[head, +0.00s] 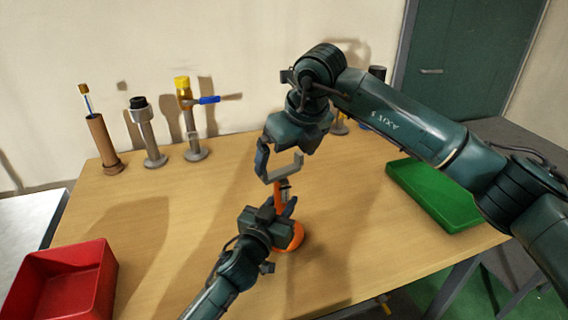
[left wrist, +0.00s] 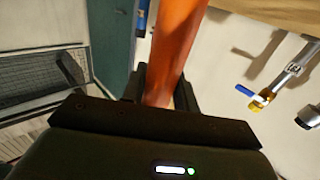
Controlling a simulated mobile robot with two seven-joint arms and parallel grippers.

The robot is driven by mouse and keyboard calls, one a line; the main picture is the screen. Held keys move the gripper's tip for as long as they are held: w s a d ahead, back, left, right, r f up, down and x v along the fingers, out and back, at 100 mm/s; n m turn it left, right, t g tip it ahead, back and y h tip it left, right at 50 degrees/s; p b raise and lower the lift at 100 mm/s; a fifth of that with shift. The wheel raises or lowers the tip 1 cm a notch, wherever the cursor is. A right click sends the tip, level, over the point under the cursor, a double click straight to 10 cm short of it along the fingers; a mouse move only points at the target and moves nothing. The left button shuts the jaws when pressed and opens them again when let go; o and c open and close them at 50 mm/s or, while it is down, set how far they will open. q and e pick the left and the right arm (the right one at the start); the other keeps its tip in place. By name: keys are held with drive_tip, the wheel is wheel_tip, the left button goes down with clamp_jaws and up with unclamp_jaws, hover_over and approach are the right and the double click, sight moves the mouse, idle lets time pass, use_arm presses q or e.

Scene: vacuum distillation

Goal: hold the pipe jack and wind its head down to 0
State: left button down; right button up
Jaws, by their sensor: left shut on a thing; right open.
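The pipe jack is orange, with a round orange base (head: 293,238) on the wooden table and an upright orange post (head: 278,190). My left gripper (head: 281,211) is shut around the post above the base. In the left wrist view the orange post (left wrist: 176,50) runs up between its fingers. A small grey piece shows at the jack's top, but its head and any scale cannot be made out. My right gripper (head: 281,168) is open, its fingers just above and around the top of the jack. Whether they touch it cannot be told.
A red bin (head: 62,285) is at the front left and a green tray (head: 437,194) at the right. Along the back stand a brown tube (head: 103,143), a grey stand with a black top (head: 147,135) and a valve with a blue handle (head: 207,100). The left-middle tabletop is clear.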

sight(281, 170)
drive_tip(key=shift+x, duration=1.85)
drive_tip(key=shift+c, duration=0.6)
drive_tip(key=c, duration=0.5)
drive_tip(key=shift+a+r+m+t+h, duration=0.1)
drive_tip(key=shift+m+t+h, duration=0.35)
drive_tip(key=shift+m, duration=1.15)
drive_tip(key=shift+c, duration=0.2)
drive_tip(key=o, duration=0.7)
drive_tip(key=shift+c, duration=0.2)
